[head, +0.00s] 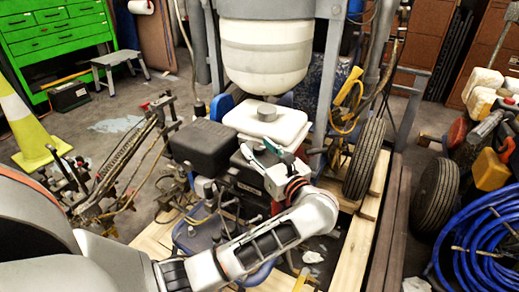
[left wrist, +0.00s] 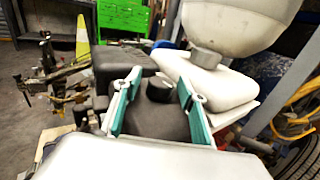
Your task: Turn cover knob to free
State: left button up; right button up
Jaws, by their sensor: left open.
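In the left wrist view, a black round knob (left wrist: 160,90) stands on a dark cover (left wrist: 158,122) of the line striper's engine. My left gripper (left wrist: 157,80) is open, with one teal finger on each side of the knob in the picture. A gap shows between the knob and each finger; I cannot tell how far the fingertips reach down beside it. In the head view my left gripper (head: 266,152) is over the engine, just in front of the white tank (head: 265,126), and it hides the knob. My right gripper is not in view.
A black box-shaped housing (head: 202,146) sits left of the gripper. A large white hopper (head: 265,55) hangs behind and above the tank. A wheel (head: 364,158) and yellow hose (head: 346,90) are to the right. A blue hose coil (head: 480,245) lies farther right.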

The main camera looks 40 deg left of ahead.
pick_arm(q)
jog(key=c, duration=1.1)
jog(key=shift+t, duration=0.3)
jog(key=m+t+h, duration=0.1)
jog(key=m+t, duration=0.1)
jog(key=shift+t, duration=0.3)
jog(key=shift+m+t+h, duration=0.5)
jog(key=shift+t, duration=0.1)
jog(key=o, duration=1.1)
